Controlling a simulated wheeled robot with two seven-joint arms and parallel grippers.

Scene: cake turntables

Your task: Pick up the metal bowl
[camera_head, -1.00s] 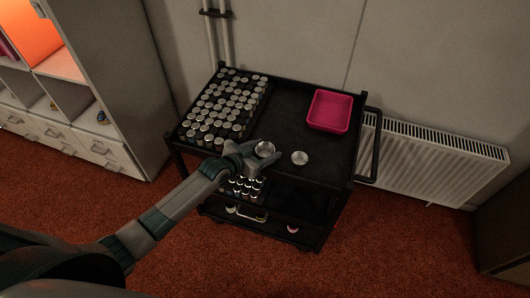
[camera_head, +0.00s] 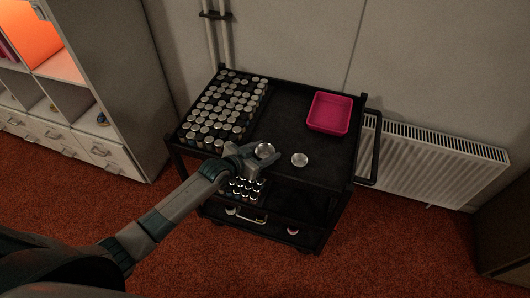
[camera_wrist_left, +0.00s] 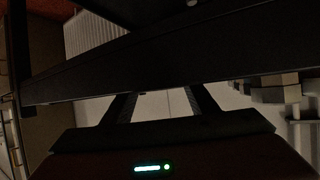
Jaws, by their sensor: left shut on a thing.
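A shiny round metal bowl (camera_head: 264,151) is at the front edge of the black cart top in the head view. My left gripper (camera_head: 258,160) reaches in from the left and is shut on this bowl, by its near side. I cannot tell whether the bowl is clear of the cart top. In the dark left wrist view, the two fingers of my left gripper (camera_wrist_left: 160,104) show, but the bowl cannot be made out. My right gripper is not in view.
Many lidded jars (camera_head: 222,105) fill the left of the cart top (camera_head: 290,110). A pink tray (camera_head: 329,128) stands at the back right. The cart handle (camera_head: 369,150) and a white radiator (camera_head: 440,165) are on the right. The middle of the cart top is clear.

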